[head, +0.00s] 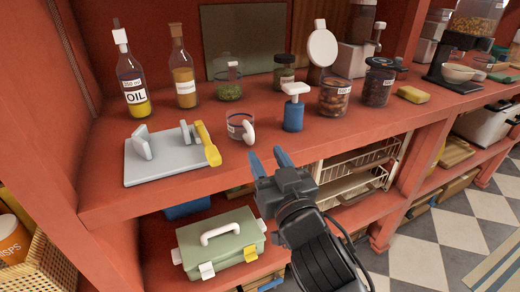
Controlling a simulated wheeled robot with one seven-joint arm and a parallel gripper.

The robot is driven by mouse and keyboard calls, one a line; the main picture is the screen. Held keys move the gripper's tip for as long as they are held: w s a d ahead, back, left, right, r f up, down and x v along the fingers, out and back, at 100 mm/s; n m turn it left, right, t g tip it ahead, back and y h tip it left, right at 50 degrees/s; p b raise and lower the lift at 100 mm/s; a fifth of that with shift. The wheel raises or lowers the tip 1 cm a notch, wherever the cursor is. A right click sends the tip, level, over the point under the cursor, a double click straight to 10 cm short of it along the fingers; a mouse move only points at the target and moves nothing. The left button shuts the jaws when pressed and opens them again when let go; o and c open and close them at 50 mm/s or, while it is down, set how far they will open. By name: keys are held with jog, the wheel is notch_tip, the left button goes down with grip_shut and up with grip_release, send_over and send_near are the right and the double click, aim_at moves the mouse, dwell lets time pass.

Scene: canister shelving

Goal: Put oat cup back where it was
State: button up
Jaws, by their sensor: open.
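A small clear cup (235,125) with a dark rim, a label and a pale handle stands on the red counter (185,203) near its front edge. Its label is too small to read, so I cannot tell if it is the oat cup. My gripper (268,158) is open, with two blue fingers and nothing between them. It is at the counter's front edge, below and a little right of the cup in the picture, and apart from it.
A grey board (165,165) with a yellow clip lies left of the cup. A blue-and-white dispenser (293,113) and jars (334,97) stand to the right. Bottles (130,80) stand behind. A green toolbox (220,245) is on the lower shelf.

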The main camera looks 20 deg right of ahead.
jog(key=shift+s, duration=0.7)
jog(key=shift+f, duration=0.1)
jog(key=s+f+n+g+y, duration=0.1)
jog(key=s+f, duration=0.4)
jog(key=s, duration=0.4)
jog(key=s+f+n+g+y, duration=0.1)
jog(key=s+f, duration=0.4)
jog(key=s, duration=0.5)
jog(key=s+d+r+g, duration=0.1)
jog(key=s, duration=0.8)
jog(key=s+r+m+g, duration=0.1)
jog(key=s, duration=0.9)
jog(key=shift+d+g, duration=0.3)
jog(key=shift+d, duration=0.1)
